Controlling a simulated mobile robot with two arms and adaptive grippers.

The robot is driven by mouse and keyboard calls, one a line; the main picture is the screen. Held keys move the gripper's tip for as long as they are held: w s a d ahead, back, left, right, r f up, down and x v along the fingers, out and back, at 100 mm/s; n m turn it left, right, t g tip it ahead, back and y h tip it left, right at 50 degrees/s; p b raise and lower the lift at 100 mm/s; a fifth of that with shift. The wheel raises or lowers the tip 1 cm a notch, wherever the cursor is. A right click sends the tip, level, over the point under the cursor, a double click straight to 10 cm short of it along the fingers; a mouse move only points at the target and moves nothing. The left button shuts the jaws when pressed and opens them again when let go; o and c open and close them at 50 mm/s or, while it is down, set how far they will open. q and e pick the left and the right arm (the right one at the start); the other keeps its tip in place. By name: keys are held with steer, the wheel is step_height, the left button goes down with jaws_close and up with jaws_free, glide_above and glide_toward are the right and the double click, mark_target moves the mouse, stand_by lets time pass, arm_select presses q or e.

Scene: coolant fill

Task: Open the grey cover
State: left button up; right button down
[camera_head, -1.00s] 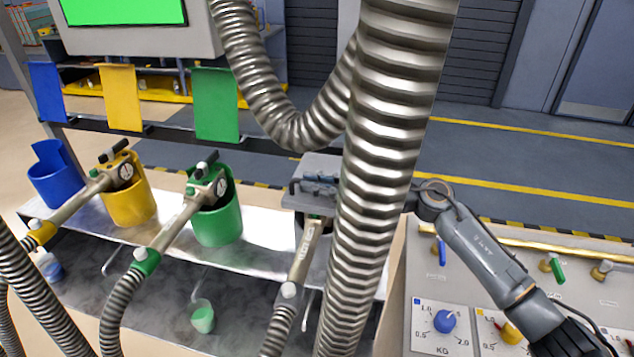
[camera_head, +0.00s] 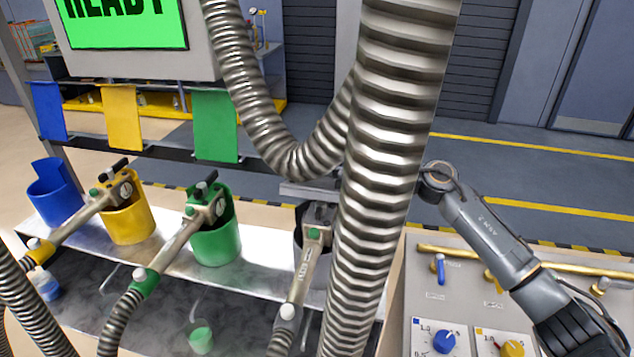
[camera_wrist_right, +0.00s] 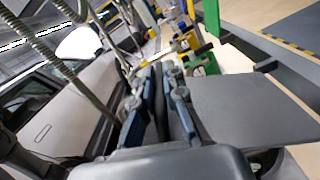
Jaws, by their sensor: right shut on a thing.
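The grey cover (camera_head: 306,190) shows nearly edge-on in the head view, raised above the dark grey holder (camera_head: 300,222) at the right end of the shelf. In the right wrist view it is a flat grey plate (camera_wrist_right: 240,105). A nozzle (camera_head: 308,258) sits in the holder below it. My right gripper (camera_wrist_right: 155,97) has its two fingers closed around a dark part beside the plate, apparently the cover's handle. In the head view the thick metal hose hides this gripper and part of the cover. My left gripper is not in view.
A thick ribbed hose (camera_head: 385,150) hangs in front of the holder. Blue (camera_head: 52,190), yellow (camera_head: 126,222) and green (camera_head: 217,245) holders stand to the left, the last two with nozzles. A valve panel (camera_head: 420,290) lies at the right. A green screen (camera_head: 125,30) is above.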

steer(key=shift+w+d+r+m, duration=0.15)
steer(key=shift+w+r+m, duration=0.35)
steer(key=shift+r, duration=0.05)
steer(key=shift+w+d+r+m, duration=0.15)
steer(key=shift+w+r+m, duration=0.3)
steer(key=shift+r+m, duration=0.05)
